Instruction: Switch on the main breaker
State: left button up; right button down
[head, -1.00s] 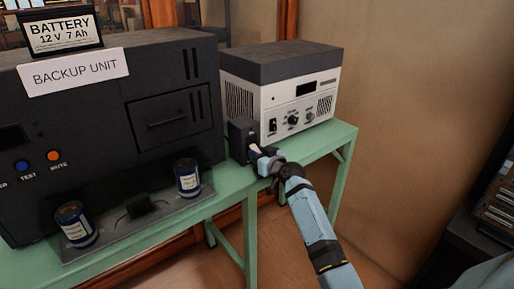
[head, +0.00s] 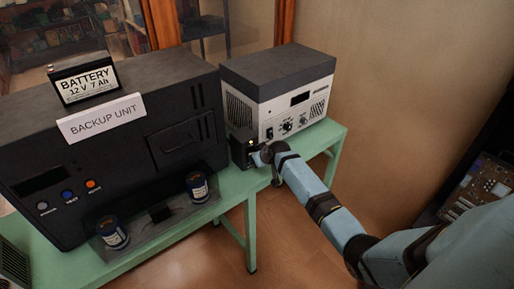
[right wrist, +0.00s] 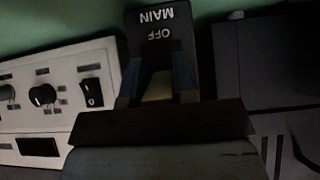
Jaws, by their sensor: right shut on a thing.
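The main breaker is a small dark box (head: 241,150) on the green table, between the backup unit and the white power supply. A small bright yellowish spot shows on its upper front. In the right wrist view its face (right wrist: 160,32) appears upside down, with MAIN and OFF lettering. My right gripper (head: 262,156) is at the front of the box. In the right wrist view its blue fingers (right wrist: 157,78) are shut on the pale breaker lever (right wrist: 158,88). The fingers and palm hide the lower part of the face. My left gripper is not in view.
The large dark backup unit (head: 70,150) stands left, with a battery (head: 83,83) on top. Two blue cans (head: 197,187) stand in front of it. The white power supply (head: 290,110) stands behind right. The green table's (head: 315,145) right end is bare.

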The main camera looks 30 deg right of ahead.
jog(key=shift+r+g+p, duration=0.6)
jog(key=shift+g+p, duration=0.2)
jog(key=shift+p, duration=0.25)
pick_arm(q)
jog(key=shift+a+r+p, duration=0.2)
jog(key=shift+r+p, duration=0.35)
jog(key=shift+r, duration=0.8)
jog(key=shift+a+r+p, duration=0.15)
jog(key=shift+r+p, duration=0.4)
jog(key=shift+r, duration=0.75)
pick_arm(e)
jog(key=shift+w+g, duration=0.15)
jog(key=shift+g, duration=0.75)
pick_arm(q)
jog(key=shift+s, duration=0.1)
pick_arm(e)
jog(key=c, duration=0.9)
grip_release()
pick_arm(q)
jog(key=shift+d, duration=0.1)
pick_arm(e)
jog(key=shift+r, duration=0.1)
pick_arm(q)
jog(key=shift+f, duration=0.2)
pick_arm(e)
jog(key=v, duration=1.3)
jog(key=shift+s+a+r, duration=0.1)
jog(key=shift+s+r, duration=0.1)
jog(key=shift+r, duration=0.05)
